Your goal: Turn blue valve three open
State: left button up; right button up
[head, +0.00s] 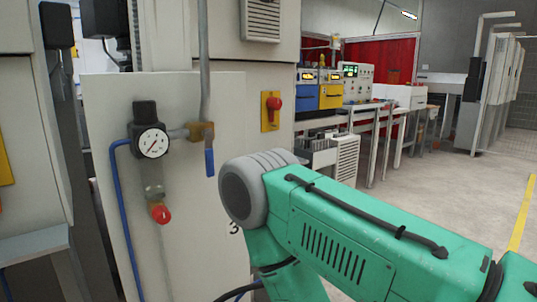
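The blue valve handle (209,162) hangs straight down from a brass valve body (202,132) on a pale panel (215,90). A grey pipe rises from the valve body, and a short fitting joins it to a pressure gauge (153,142) on the left. A black "3" (234,227) is on the panel below, partly beside my arm. My green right arm comes in from the right, and its grey joint sits just right of and below the handle. No gripper fingers show; my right gripper is out of view or hidden. My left gripper is not in view.
A red knob (160,213) sits below the gauge, and a blue hose (122,215) runs down the panel. A red switch on a yellow plate (271,111) is right of the valve. Workbenches with equipment (345,95) stand behind. Open floor (440,185) lies to the right.

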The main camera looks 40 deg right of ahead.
aim_at(208, 134)
jog(key=z, duration=0.85)
